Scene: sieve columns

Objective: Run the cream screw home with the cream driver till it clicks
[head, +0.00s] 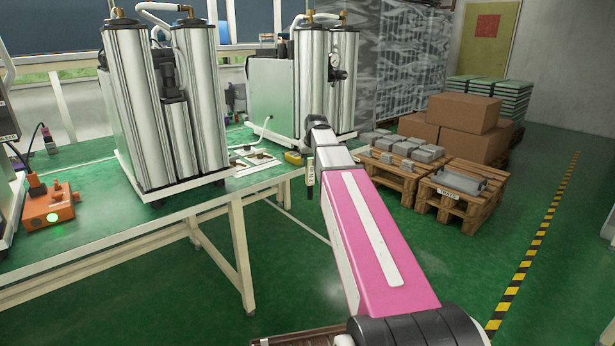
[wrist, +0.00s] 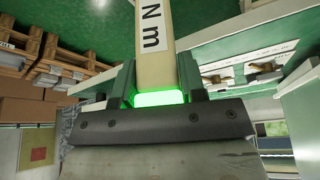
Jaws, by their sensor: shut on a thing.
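My gripper (wrist: 160,85) is shut on the cream driver (wrist: 155,30). A white label with dark "Nm" lettering is on the driver's body, and a green light glows between the fingers. In the head view the driver (head: 310,180) hangs roughly upright below the end of my arm, just off the bench's right end; my arm hides most of the gripper there. The driver's tip is not clear in either view. I cannot make out the cream screw. Pale plates with small fittings (head: 252,160) lie on the green bench left of the driver; they also show in the wrist view (wrist: 225,72).
The green bench (head: 130,218) carries tall silver cylinder units (head: 125,110) (head: 312,85) and an orange box (head: 48,208) with a green light. A yellow item (head: 294,158) lies near its right end. Pallets with grey blocks (head: 407,147) and cartons (head: 463,112) stand right. Floor beyond is clear.

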